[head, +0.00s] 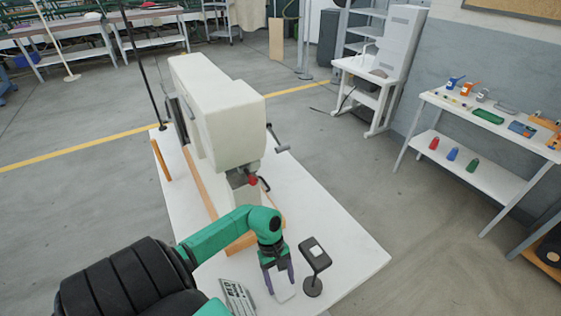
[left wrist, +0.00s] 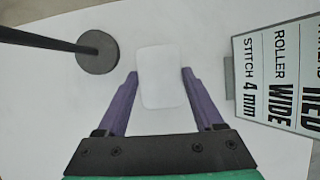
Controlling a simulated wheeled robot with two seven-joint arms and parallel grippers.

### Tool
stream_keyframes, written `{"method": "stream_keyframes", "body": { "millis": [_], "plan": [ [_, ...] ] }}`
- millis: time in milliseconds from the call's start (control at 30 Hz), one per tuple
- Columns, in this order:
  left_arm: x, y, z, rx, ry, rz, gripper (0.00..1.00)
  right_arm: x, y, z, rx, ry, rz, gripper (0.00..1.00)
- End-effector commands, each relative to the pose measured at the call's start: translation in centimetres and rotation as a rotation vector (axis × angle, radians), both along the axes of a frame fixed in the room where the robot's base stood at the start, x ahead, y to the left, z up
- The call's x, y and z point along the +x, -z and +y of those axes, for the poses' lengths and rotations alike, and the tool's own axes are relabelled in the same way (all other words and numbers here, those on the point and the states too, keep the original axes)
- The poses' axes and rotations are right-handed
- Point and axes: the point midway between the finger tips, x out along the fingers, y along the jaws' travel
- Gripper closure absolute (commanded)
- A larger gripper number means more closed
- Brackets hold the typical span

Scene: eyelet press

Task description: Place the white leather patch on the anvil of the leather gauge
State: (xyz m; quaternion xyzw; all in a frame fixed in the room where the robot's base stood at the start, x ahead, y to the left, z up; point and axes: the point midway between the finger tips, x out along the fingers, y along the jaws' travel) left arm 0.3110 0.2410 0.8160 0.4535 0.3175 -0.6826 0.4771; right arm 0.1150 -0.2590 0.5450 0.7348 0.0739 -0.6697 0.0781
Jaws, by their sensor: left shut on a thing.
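The white leather patch (left wrist: 162,77) is a pale rounded rectangle between the purple fingertips of my left gripper (left wrist: 160,74), which is shut on its side edges. In the head view, my left gripper (head: 279,281) points down over the white table, and part of the patch (head: 286,294) shows under it. Whether the patch touches the table is hard to tell. A dark stand (head: 315,257), probably the leather gauge, is just right of the gripper; a small pale square lies on its top plate. Its round base (left wrist: 97,51) shows in the left wrist view. My right gripper is out of view.
A printed sign (head: 238,298) stands left of the gripper; it also shows in the left wrist view (left wrist: 284,75). A large cream machine (head: 217,110) rises behind my arm. The white tabletop (head: 345,243) is clear right of the stand. A side bench (head: 490,125) holds bottles and small items.

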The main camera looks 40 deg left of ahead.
Motion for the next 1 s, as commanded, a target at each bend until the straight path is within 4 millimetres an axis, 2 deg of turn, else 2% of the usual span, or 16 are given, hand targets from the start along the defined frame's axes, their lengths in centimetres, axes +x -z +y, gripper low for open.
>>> {"method": "stream_keyframes", "body": {
  "millis": [233,267,300,333,567,667,900,1000],
  "plan": [
    [0.0,0.4,0.1,0.002,-0.001,0.0,0.92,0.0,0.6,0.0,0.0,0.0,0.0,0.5],
    [0.0,0.3,0.1,0.001,-0.001,0.0,0.2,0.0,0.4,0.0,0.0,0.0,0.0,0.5],
    [0.0,0.2,0.1,0.001,-0.001,0.0,0.04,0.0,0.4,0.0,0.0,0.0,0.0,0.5],
    [0.0,0.2,0.1,0.001,-0.001,0.0,0.01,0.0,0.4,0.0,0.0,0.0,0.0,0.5],
    [0.0,0.2,0.0,0.0,-0.001,0.0,0.01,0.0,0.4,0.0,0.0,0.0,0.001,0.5],
    [0.0,-0.5,0.0,-0.002,-0.002,0.001,0.01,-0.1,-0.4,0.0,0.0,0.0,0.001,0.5],
    [0.7,-5.2,2.0,0.005,0.001,0.0,0.01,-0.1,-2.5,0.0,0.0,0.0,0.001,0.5],
    [0.9,-6.6,2.5,0.002,-0.001,0.001,0.01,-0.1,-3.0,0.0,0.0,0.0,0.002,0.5]
  ]
}}
